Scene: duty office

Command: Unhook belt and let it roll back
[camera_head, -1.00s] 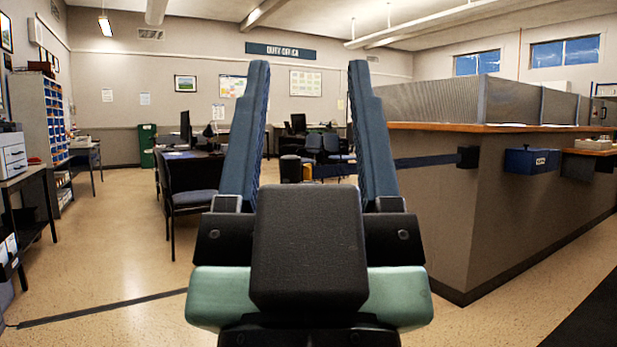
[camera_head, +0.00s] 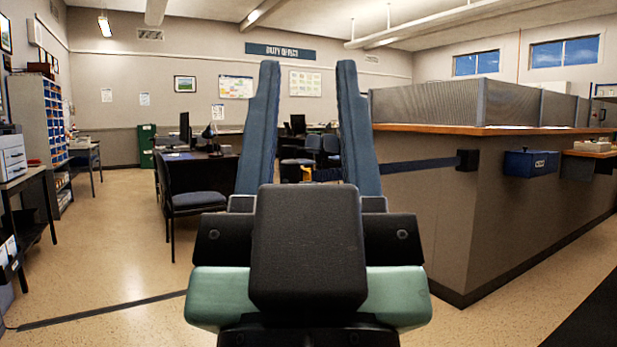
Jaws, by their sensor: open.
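The dark blue belt (camera_head: 420,165) runs left from a black wall unit (camera_head: 467,160) on the end of the counter. It passes behind the right finger of my gripper (camera_head: 307,70) and shows again in the gap between the fingers. There its far end meets a small yellow piece (camera_head: 307,174); how it is hooked is too small to tell. My gripper points up and forward in the middle of the view, with its two long blue fingers apart and nothing held between them. The fingers overlap the belt in the picture; I cannot tell whether they touch it.
A grey counter (camera_head: 530,215) with a wooden top fills the right, with a blue box (camera_head: 531,163) on its side. A chair (camera_head: 192,200) and desks stand left of my gripper. A printer (camera_head: 12,158) and shelves line the left wall. The floor (camera_head: 110,250) at left is open.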

